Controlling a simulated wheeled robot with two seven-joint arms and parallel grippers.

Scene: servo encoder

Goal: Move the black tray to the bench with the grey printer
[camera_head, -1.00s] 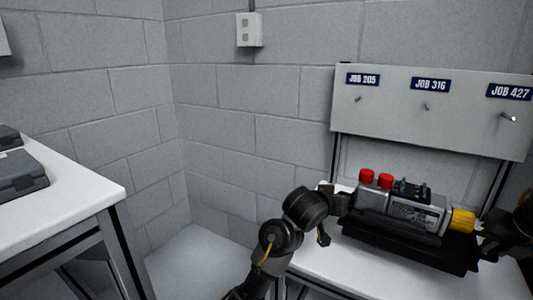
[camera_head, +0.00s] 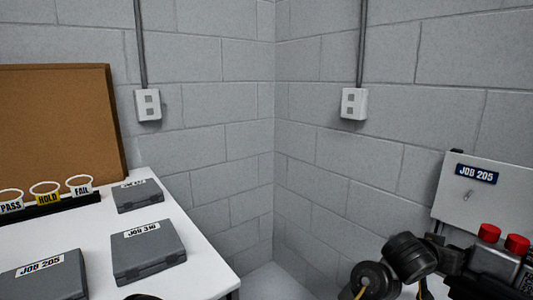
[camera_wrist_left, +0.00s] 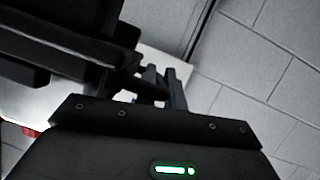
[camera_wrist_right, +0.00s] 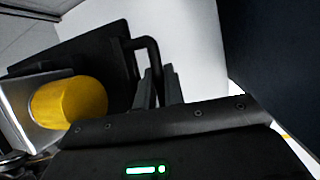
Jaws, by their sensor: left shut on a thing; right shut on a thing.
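The black tray (camera_head: 468,287) shows in part at the lower right of the head view, carrying red-capped parts (camera_head: 503,240) and a grey unit (camera_head: 492,262). My left gripper (camera_wrist_left: 165,88) is shut on the handle at one end of the tray, which is dark in the left wrist view (camera_wrist_left: 70,45). My right gripper (camera_wrist_right: 160,85) is shut on the opposite handle; in the right wrist view the tray (camera_wrist_right: 95,50) lies beside a yellow cylinder (camera_wrist_right: 70,104). The right gripper is outside the head view. No grey printer is visible.
A white bench (camera_head: 200,255) at left holds grey cases (camera_head: 148,250), labelled cups (camera_head: 45,192) and a brown board (camera_head: 60,120). A wall corner with outlet boxes (camera_head: 354,103) stands behind. A JOB 205 panel (camera_head: 490,190) is at right. Floor shows between.

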